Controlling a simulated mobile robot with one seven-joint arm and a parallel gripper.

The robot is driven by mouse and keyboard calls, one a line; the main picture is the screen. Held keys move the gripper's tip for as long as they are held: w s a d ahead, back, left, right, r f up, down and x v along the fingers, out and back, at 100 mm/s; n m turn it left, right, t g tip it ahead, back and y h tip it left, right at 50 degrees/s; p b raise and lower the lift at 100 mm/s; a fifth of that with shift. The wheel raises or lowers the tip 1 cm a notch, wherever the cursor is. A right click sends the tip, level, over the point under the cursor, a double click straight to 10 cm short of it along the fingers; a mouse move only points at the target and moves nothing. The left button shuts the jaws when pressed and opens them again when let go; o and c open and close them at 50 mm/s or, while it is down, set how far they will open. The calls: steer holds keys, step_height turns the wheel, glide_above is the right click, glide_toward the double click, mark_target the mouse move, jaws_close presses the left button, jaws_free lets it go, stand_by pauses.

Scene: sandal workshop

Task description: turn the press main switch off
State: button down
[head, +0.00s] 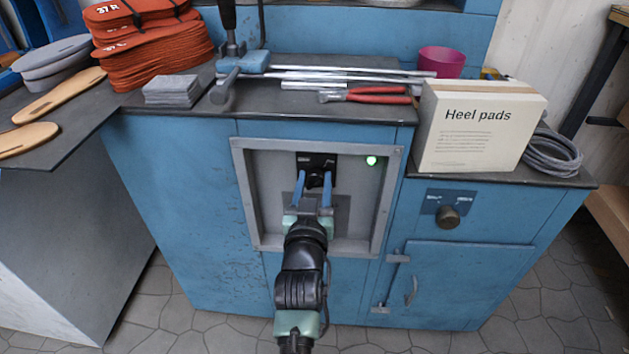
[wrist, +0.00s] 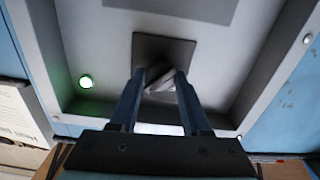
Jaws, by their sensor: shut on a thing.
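The press main switch is a dark rotary knob on a dark plate (head: 317,158), set in a recessed grey panel in the blue press cabinet. In the wrist view its knob (wrist: 160,82) looks angled, and the square plate (wrist: 163,46) shows behind it. My gripper (head: 313,178) reaches into the recess with its two blue fingers on either side of the knob, shut on it. The fingers also show in the wrist view (wrist: 159,84). A green lamp (head: 371,160) right of the switch is lit; it glows in the wrist view (wrist: 85,81) too. The switch's markings are too small to read.
The recess has a raised grey frame (head: 396,190) around my gripper. A second round knob (head: 447,217) is on the cabinet at right. On the worktop above are a Heel pads box (head: 478,130), red-handled pliers (head: 375,95), metal rods and grey pads (head: 171,90).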

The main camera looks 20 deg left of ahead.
steer(key=n+p, duration=0.1)
steer(key=n, duration=0.3)
steer(key=shift+r+n+p, duration=0.1)
steer(key=shift+n+p, duration=0.3)
steer(key=n+p, duration=0.1)
steer(key=n, duration=0.3)
steer(key=shift+a, duration=0.15)
steer(key=n, duration=0.4)
steer(key=shift+n+p, duration=0.4)
steer(key=shift+s+f+n, duration=0.1)
steer(key=shift+f+n, duration=0.05)
steer(key=shift+n, duration=0.8)
steer(key=shift+f+n, duration=0.1)
steer(key=shift+n, duration=0.85)
steer(key=shift+a, duration=0.1)
steer(key=shift+c, duration=2.1)
jaws_free()
